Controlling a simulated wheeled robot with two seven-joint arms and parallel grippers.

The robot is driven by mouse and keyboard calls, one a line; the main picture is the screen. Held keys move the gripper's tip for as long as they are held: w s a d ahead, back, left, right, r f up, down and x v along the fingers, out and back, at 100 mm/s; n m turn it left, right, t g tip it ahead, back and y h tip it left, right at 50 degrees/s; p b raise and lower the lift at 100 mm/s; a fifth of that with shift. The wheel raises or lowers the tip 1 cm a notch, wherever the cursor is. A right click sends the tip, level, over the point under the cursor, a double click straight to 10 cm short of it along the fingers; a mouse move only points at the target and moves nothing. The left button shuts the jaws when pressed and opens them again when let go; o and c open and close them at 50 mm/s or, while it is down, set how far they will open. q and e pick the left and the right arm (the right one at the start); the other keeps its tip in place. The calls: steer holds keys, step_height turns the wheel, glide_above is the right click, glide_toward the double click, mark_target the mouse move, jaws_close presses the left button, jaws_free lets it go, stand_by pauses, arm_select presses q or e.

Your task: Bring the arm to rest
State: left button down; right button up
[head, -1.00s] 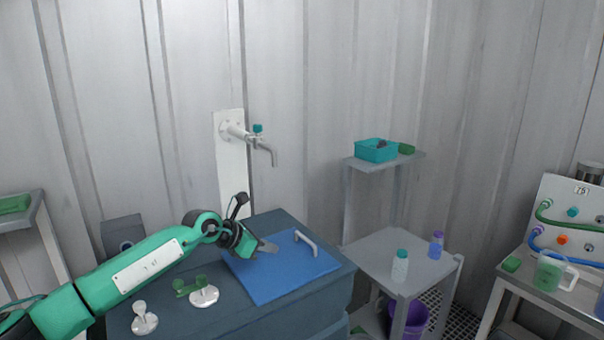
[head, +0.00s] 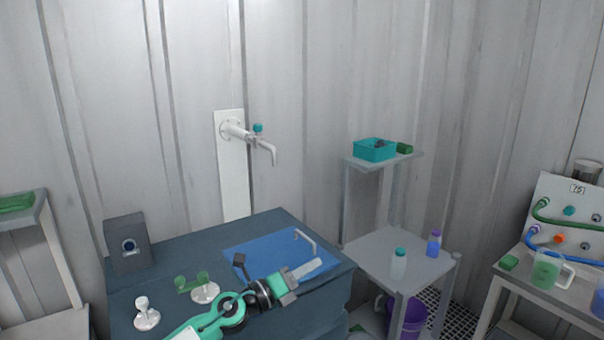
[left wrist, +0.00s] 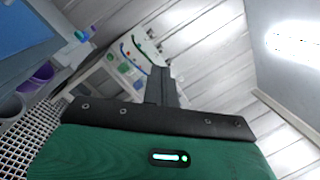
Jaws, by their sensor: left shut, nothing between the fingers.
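My left arm reaches in from the bottom of the head view, over the front of the dark blue workbench (head: 170,250). Its gripper (head: 312,268) points right, in front of the blue mat (head: 262,252) and partly covering it. The fingers are together with nothing between them. In the left wrist view the closed fingers (left wrist: 162,85) point toward the bench with the hoses. My right gripper is in neither view.
White stands (head: 146,318) and a grey box (head: 126,243) are on the bench. A wall tap (head: 262,143) hangs behind. Bottles (head: 398,264) stand on the grey shelf at right, with a purple bucket (head: 408,318) below.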

arm_select(q)
steer(key=s+a+f+n+t+y, duration=0.2)
steer(key=s+a+f+n+y, duration=0.6)
steer(key=n, duration=0.7)
steer(key=s+a+f+n+t+y, duration=0.1)
steer(key=s+a+f+n+y, duration=0.5)
steer(key=a+f+n+y, duration=0.65)
steer(key=s+a+f+n+g+h, duration=0.1)
steer(key=s+f+n+g, duration=0.15)
steer(key=s, duration=0.65)
steer(key=s+a+f+n+g+h, duration=0.2)
steer(key=s+n+g, duration=0.15)
steer(key=s, duration=0.55)
steer(key=s+a+f+n+g+h, duration=0.15)
steer(key=s+g, duration=0.25)
steer(key=s, duration=0.5)
step_height(320, 180, down, 31)
steer(key=g, duration=0.1)
steer(key=s+a+f+g, duration=0.1)
steer(key=s+a+f, duration=0.1)
steer(key=s+f, duration=1.7)
steer(key=shift+a+f+g+y, duration=0.4)
steer(key=shift+f, duration=0.4)
